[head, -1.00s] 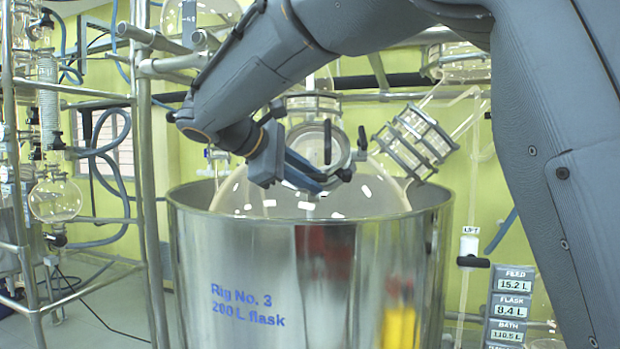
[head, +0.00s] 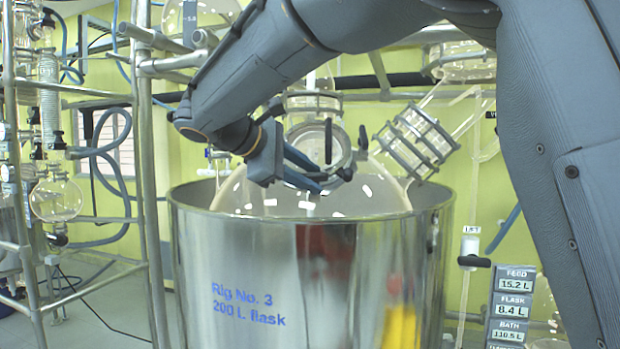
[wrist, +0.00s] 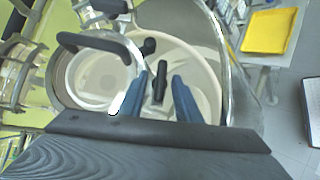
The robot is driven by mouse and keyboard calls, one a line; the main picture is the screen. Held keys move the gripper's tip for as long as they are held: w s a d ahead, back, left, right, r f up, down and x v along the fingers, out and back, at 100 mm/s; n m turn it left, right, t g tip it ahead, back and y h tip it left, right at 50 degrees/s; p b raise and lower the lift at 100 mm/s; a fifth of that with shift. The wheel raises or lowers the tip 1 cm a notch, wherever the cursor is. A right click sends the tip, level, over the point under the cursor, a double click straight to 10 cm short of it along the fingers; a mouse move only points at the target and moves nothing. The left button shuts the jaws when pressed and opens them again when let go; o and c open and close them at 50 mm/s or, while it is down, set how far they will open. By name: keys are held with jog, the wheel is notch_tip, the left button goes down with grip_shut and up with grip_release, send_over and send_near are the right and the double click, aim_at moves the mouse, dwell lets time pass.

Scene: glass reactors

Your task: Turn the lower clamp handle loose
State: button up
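The lower clamp handle is a short black lever (wrist: 160,82) in the wrist view; it also shows near my fingertips in the head view (head: 345,173). It lies between the two blue fingers of my gripper (wrist: 160,97), with a thin gap visible on each side. My gripper (head: 322,180) is open around the handle and reaches in from the left, in front of the flask. The metal clamp ring (head: 347,150) sits round the flask's port. A longer black lever (head: 328,141) stands upright above my fingers. My fingers partly hide the ring's lower part.
The large glass flask (head: 240,192) sits in a shiny steel bath (head: 240,260). Another black handle (head: 362,137) is right of the ring. Metal frame poles (head: 147,200) stand at the left. A caged glass part (head: 418,140) is at the right.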

jog(key=b+v, duration=0.2)
jog(key=v, duration=0.5)
jog(key=shift+s+a+r, duration=0.1)
